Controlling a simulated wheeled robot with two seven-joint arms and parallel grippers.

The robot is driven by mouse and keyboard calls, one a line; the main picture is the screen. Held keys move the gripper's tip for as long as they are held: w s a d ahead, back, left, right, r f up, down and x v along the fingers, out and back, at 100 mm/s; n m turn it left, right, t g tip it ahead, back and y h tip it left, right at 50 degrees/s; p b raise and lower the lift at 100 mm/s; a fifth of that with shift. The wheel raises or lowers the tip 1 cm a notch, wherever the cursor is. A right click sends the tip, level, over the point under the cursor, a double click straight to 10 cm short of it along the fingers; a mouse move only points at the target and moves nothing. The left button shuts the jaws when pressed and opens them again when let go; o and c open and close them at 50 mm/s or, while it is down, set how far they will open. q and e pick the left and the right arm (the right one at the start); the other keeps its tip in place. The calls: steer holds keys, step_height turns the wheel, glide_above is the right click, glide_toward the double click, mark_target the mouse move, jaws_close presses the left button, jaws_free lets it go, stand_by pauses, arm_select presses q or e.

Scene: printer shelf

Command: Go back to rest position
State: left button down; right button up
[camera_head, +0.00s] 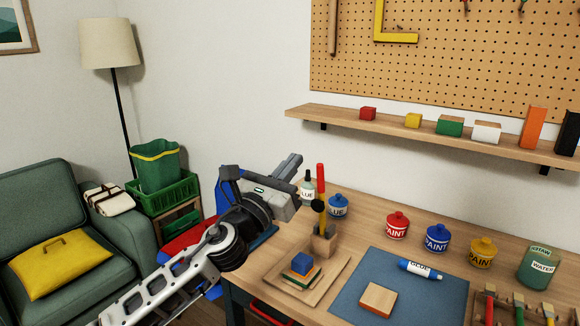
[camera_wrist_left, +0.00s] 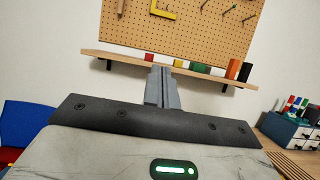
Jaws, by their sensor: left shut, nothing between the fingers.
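My left gripper (camera_head: 291,166) is raised above the left part of the wooden table (camera_head: 372,219), its fingers pointing to the upper right. The fingers are together with nothing between them. In the left wrist view the shut fingers (camera_wrist_left: 163,88) point toward the wall shelf, apart from it. My left arm comes in from the lower left of the head view. My right gripper is in neither view.
Below and right of my left gripper are a pencil holder (camera_head: 325,241), a glue bottle (camera_head: 308,187) and stacked blocks (camera_head: 303,263). Paint pots, such as the red one (camera_head: 397,226), stand farther right. A blue mat (camera_head: 345,299) lies in front. A shelf (camera_head: 400,127) spans the wall.

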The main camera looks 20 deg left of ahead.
arm_select(q)
steer(key=shift+f, duration=0.1)
stand_by(0.3)
steer(key=s+d+f+n+g+y, duration=0.1)
steer(key=s+d+f+n+g, duration=0.3)
steer(key=f+n, duration=0.75)
steer(key=s+a+f+n+g+y, duration=0.1)
steer(key=s+f+n+g, duration=0.2)
steer(key=s+f+n, duration=0.85)
steer(key=s+d+f+n+g, duration=0.1)
steer(key=s+f+n+g, duration=0.1)
steer(key=s+f+n, duration=0.4)
steer(key=s+d+f+n+g, duration=0.2)
steer(key=s+f+n, duration=0.5)
steer(key=f, duration=0.4)
steer(key=shift+d+g, duration=0.25)
steer(key=shift+g, duration=0.25)
